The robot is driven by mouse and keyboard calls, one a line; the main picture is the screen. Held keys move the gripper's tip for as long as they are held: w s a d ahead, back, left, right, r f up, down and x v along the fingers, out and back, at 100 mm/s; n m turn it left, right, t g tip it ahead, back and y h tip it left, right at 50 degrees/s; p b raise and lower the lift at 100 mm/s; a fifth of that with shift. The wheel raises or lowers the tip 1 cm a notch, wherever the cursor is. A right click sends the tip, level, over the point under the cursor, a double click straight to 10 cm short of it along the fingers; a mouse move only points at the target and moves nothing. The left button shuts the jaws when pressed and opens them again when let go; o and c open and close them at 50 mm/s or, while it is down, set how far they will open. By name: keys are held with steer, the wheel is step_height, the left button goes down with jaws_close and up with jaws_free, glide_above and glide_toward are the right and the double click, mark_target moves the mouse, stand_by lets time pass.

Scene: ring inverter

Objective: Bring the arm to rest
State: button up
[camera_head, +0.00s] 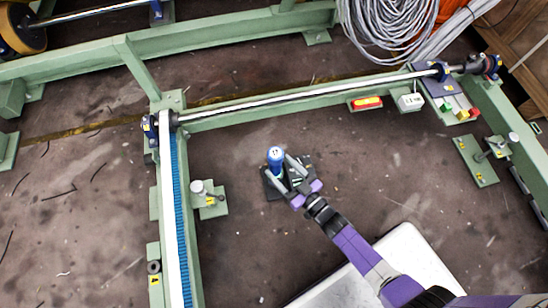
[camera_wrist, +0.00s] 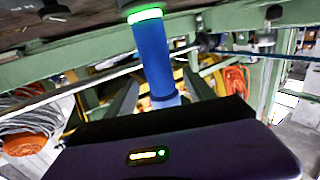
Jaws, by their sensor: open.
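My gripper (camera_head: 281,169) is open over the floor near the middle of the head view, at the end of my purple arm. A blue cylinder (camera_head: 275,158) with a pale top stands upright at a dark square plate (camera_head: 270,191). The grey fingers reach along either side of the cylinder in the picture. In the wrist view the blue cylinder (camera_wrist: 153,60) shows between the two spread fingers, with a glowing green ring at its upper end. I cannot tell whether either finger touches it. The plate is partly hidden by my gripper.
A green frame (camera_head: 290,105) with a long metal shaft (camera_head: 300,102) borders the work area. A blue toothed strip (camera_head: 180,220) runs down the left. Green brackets stand left (camera_head: 210,200) and right (camera_head: 475,160). A cable coil (camera_head: 385,30) lies at the back. Open floor surrounds the plate.

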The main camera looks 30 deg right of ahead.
steer(key=shift+s+d, duration=0.2)
steer(key=shift+s, duration=0.95)
steer(key=s+d+r+h, duration=0.2)
steer(key=s+r, duration=0.8)
steer(key=s, duration=0.3)
steer(key=s+a+r+m+g+p, duration=0.1)
steer(key=s+r, duration=0.3)
steer(key=r, duration=0.3)
steer(key=s+a+r+g, duration=0.1)
steer(key=s+r, duration=0.3)
steer(key=r, duration=0.3)
step_height(320, 180, up, 46)
steer(key=s+p, duration=0.1)
steer(key=p, duration=3.7)
steer(key=shift+s+a+f+m+g+h, duration=0.2)
steer(key=shift+s+a+m+g+h, duration=0.1)
steer(key=shift+a+m+h, duration=0.15)
